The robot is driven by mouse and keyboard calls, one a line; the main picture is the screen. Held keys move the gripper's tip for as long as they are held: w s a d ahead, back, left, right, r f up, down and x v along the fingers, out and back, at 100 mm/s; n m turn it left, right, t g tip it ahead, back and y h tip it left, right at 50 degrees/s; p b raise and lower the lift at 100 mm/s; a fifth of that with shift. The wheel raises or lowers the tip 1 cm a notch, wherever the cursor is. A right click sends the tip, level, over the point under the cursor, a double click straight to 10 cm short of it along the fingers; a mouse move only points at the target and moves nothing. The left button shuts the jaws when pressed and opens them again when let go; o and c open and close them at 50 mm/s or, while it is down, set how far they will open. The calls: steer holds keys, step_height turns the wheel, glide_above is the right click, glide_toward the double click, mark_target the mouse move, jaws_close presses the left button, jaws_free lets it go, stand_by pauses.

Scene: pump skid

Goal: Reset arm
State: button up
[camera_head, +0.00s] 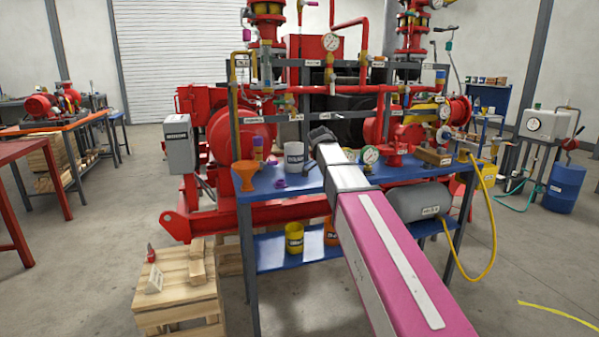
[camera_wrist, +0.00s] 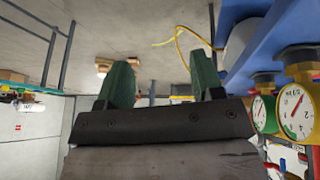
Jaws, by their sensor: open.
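My arm reaches forward over the blue table (camera_head: 262,190) in the head view, its pink and white link running up from the bottom right. My gripper is at the far end of the arm, and its fingers are hard to make out in the head view. In the wrist view my gripper (camera_wrist: 160,85) shows two green fingers standing wide apart with nothing between them. The wrist view appears upside down, with floor at the top. Two gauges, one with a yellow rim (camera_wrist: 297,108) and one with a green rim (camera_wrist: 262,112), are right of the fingers, apart from them.
The red pump skid (camera_head: 220,135) is behind. A wooden crate (camera_head: 178,285) stands front left.

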steer(key=s+d+f+n+y, duration=0.1)
steer(key=s+f+n, duration=0.4)
steer(key=f, duration=0.6)
steer(key=s+d+f+n+y, duration=0.2)
steer(key=s+f+n, duration=0.3)
steer(key=s+f, duration=0.3)
steer(key=s+d+f+n+y, duration=0.1)
steer(key=s+f+n, duration=0.4)
steer(key=f, duration=0.9)
steer(key=shift+s+d+f+y, duration=0.25)
steer(key=shift+s+y, duration=0.25)
steer(key=shift+s, duration=0.6)
